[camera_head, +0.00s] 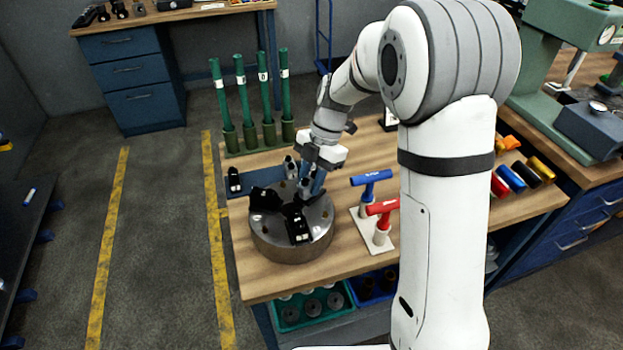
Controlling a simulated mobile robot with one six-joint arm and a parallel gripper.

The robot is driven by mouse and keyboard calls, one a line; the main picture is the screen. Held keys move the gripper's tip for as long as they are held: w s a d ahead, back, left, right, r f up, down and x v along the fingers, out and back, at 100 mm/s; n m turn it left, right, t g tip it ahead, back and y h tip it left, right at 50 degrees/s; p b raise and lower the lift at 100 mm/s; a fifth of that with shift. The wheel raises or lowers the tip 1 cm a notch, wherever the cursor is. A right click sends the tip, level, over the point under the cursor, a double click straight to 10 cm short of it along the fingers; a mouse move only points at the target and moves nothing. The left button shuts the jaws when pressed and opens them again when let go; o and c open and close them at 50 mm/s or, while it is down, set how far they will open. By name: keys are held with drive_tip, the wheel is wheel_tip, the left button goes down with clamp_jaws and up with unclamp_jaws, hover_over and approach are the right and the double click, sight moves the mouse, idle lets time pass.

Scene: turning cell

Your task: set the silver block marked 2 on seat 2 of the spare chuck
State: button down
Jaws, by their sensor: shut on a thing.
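The spare chuck (277,243) is a round grey metal body lying flat on the wooden bench, with black blocks on its top face. My gripper (306,184) reaches down over the chuck's far side. It is shut on a small silver block (304,188), mostly hidden by the fingers. Its mark is too small to read, and I cannot tell whether it touches the chuck. One black block (264,200) is at the chuck's left and another (298,226) at its front. Seat numbers cannot be read.
A blue rack (262,186) behind the chuck holds a black block (234,180). Green rods (241,90) stand at the back. Blue (371,177) and red (382,207) T-handles stand on a white base at right. Bench left of the chuck ends close by.

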drive_tip(key=shift+f+b, duration=0.5)
idle(0.6)
drive_tip(key=c, duration=1.3)
unclamp_jaws()
drive_tip(key=shift+o, duration=1.2)
drive_tip(key=shift+s+f, duration=0.1)
drive_tip(key=shift+f, duration=0.05)
drive_tip(key=v, duration=0.8)
drive_tip(key=shift+a+r+b, duration=0.15)
drive_tip(key=shift+r+b, duration=0.1)
drive_tip(key=shift+b, duration=0.05)
